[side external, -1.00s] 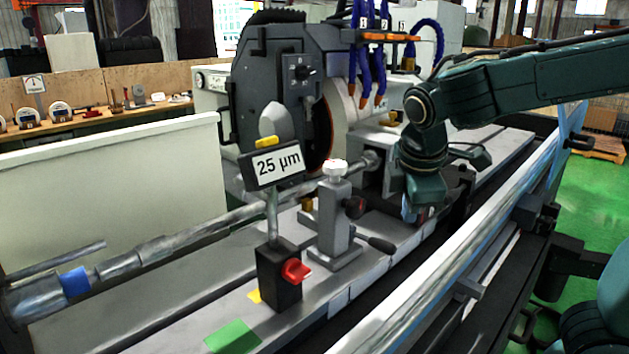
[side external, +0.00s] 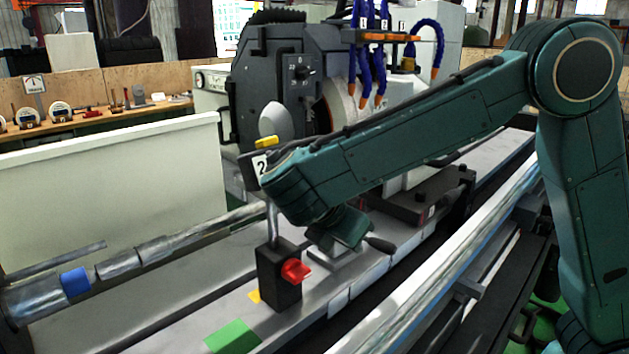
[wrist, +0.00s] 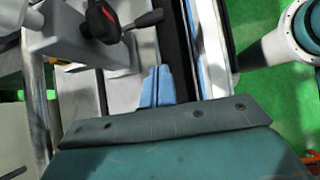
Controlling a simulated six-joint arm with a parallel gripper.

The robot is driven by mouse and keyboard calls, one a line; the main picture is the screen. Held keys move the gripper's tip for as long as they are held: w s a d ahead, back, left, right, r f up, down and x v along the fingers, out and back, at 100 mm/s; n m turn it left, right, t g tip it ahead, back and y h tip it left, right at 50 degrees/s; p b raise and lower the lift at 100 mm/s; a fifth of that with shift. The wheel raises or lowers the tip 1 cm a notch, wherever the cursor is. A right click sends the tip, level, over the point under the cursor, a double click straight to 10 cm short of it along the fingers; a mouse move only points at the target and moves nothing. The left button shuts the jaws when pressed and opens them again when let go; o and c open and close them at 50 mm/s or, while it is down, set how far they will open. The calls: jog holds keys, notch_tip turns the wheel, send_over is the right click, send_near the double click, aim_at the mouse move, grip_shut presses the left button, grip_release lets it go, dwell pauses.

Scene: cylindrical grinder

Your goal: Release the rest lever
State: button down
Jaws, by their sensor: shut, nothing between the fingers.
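The rest lever is a black handle (side external: 379,244) at the foot of the grey steady rest, pointing towards the front rail. In the wrist view a black lever (wrist: 146,20) sticks out to the right beside a black-and-red knob (wrist: 103,20) on the grey rest body (wrist: 60,35). My gripper (wrist: 157,75) shows blue fingers, shut and empty, below the lever in that picture and apart from it. In the side view my arm hides most of the rest, and my fingertips cannot be seen.
A gauge stand with a black base (side external: 278,285) and red knob (side external: 296,270) stands left of my wrist, its sign partly covered by my arm. A long shiny rail (side external: 450,260) runs along the front. The grinding wheel housing (side external: 285,85) stands behind.

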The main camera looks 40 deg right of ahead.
jog(key=shift+w+a+f+n+h, duration=0.15)
jog(key=shift+a+f+n+h, duration=0.15)
jog(key=shift+a+n+h, duration=0.4)
send_near(371, 241)
jog(key=s+d+f, duration=0.2)
jog(key=d+f, duration=0.2)
jog(key=f, duration=0.1)
jog(key=shift+f, duration=0.4)
dwell(0.3)
jog(key=shift+d, duration=0.1)
jog(key=shift+s+d, duration=0.1)
jog(key=shift+s, duration=0.05)
dwell(0.3)
